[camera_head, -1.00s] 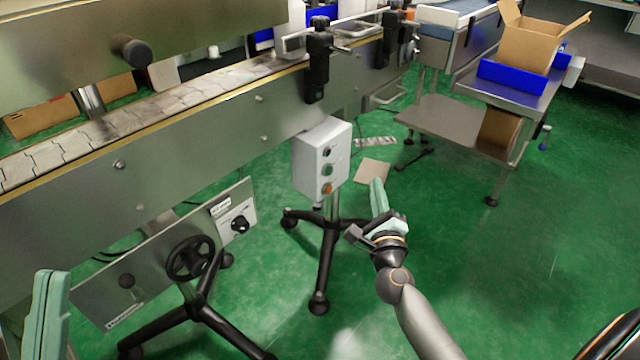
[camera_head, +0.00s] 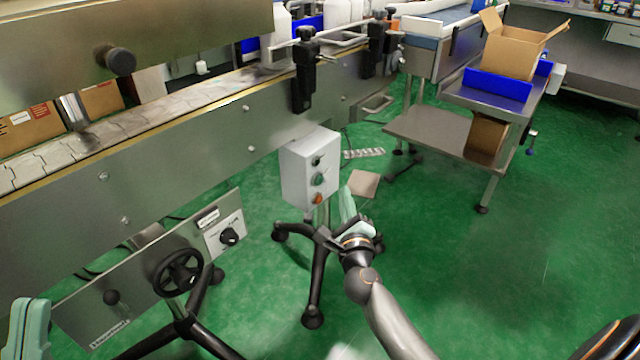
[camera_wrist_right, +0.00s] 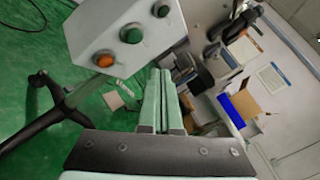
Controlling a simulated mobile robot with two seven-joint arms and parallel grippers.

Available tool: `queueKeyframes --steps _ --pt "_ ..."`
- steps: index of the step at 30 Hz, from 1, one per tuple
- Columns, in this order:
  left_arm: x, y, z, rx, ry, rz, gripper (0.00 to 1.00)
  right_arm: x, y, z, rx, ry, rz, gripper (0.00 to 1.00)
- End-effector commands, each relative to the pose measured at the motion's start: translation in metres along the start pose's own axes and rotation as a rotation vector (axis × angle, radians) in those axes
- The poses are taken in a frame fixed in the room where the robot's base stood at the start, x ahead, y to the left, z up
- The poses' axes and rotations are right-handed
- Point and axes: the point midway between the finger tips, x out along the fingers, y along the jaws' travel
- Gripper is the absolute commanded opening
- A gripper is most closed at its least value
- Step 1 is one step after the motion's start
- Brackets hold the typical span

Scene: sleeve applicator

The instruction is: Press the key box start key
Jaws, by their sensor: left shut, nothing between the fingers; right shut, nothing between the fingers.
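The key box (camera_head: 309,170) is a white-grey box on a black-legged stand in front of the conveyor. Its face carries a dark key at the top, a green key (camera_head: 318,179) in the middle and an orange key (camera_head: 317,198) at the bottom. It also shows at the upper left of the right wrist view (camera_wrist_right: 110,35). My right gripper (camera_head: 347,200) is shut and empty, just right of the box and apart from it; its fingers show side by side in the right wrist view (camera_wrist_right: 160,95). My left gripper (camera_head: 28,330) is at the lower left corner, shut, far from the box.
The conveyor (camera_head: 190,140) runs behind the box. A handwheel (camera_head: 178,273) and a knob panel (camera_head: 226,236) stand at the lower left. A table with a blue tray (camera_head: 497,86) and an open carton (camera_head: 515,48) stands back right. Green floor is clear at right.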

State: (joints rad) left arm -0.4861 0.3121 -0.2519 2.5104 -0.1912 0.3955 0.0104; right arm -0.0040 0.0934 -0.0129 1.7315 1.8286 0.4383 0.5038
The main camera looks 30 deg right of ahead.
Motion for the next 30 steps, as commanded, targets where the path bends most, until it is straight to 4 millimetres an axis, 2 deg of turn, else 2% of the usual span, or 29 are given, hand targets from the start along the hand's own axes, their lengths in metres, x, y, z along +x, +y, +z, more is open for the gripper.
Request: queueKeyframes --steps 3,10,30 --pt "-0.003 0.002 0.004 0.002 -0.003 0.002 0.0 0.011 0.009 0.008 0.002 0.0 0.0 0.0" --pt "-0.004 0.003 0.005 0.004 -0.005 0.003 0.0 0.024 0.018 0.018 0.0 0.001 0.0 0.0" --pt "-0.004 0.003 0.005 0.0 -0.007 -0.002 0.0 0.027 0.02 0.02 -0.001 0.0 0.001 0.0"
